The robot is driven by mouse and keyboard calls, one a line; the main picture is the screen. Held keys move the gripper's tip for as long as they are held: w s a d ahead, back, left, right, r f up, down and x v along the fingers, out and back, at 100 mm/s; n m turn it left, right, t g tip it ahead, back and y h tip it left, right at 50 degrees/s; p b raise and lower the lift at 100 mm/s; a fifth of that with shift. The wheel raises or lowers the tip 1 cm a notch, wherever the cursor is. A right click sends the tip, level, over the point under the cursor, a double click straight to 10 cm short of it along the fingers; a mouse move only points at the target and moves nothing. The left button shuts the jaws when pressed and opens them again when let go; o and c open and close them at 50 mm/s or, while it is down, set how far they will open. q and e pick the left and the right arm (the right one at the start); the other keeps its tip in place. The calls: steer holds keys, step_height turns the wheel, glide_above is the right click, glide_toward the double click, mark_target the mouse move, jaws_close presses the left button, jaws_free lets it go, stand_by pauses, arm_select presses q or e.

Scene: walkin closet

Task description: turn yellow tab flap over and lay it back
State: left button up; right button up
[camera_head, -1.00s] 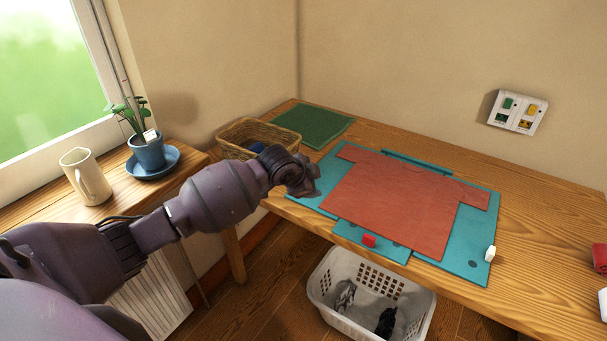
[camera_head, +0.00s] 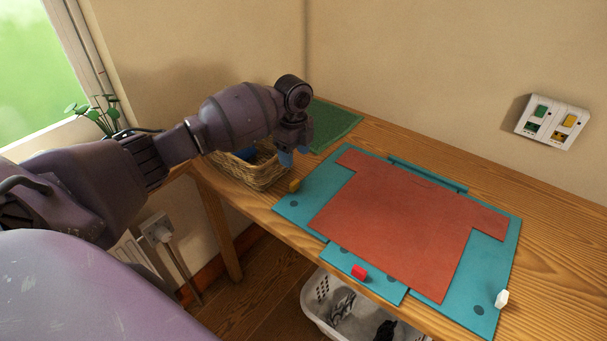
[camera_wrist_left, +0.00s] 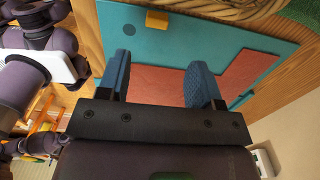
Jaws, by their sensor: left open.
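The teal folding board (camera_head: 487,281) lies flat on the wooden desk with a red shirt-shaped cloth (camera_head: 390,215) spread over it. The yellow tab (camera_head: 294,185) sits at the outer edge of the board's left flap (camera_head: 297,207), which lies flat. The tab also shows in the left wrist view (camera_wrist_left: 157,19). My left gripper (camera_head: 290,158) is open and empty, its blue fingers pointing down above and just behind the yellow tab, apart from it. In the left wrist view my left gripper (camera_wrist_left: 160,72) has its fingers well spread over the board. My right gripper is not recognisable in view.
A wicker basket (camera_head: 235,171) and a green mat (camera_head: 335,124) lie beside the board's left and back. A red tab (camera_head: 360,272) and a white tab (camera_head: 502,298) sit on other flaps. A white laundry basket (camera_head: 318,305) stands below the desk's front edge.

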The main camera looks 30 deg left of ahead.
mark_target(294, 182)
arm_select(q)
steer(key=shift+s+f, duration=0.1)
steer(key=shift+f, duration=0.2)
steer(key=f, duration=0.3)
steer(key=shift+s+f+b, duration=0.25)
steer(key=shift+f+b, duration=0.1)
step_height(294, 182, down, 5)
steer(key=shift+r+b, duration=0.1)
steer(key=shift+b, duration=0.3)
steer(key=shift+w+f, duration=0.1)
steer(key=shift+f, duration=0.65)
arm_select(e)
steer(key=shift+s+f, duration=0.25)
steer(key=shift+f, duration=0.35)
arm_select(q)
steer(key=c, duration=0.4)
jaws_close()
arm_select(e)
steer(key=shift+s+a+f, duration=0.1)
steer(key=shift+f, duration=0.05)
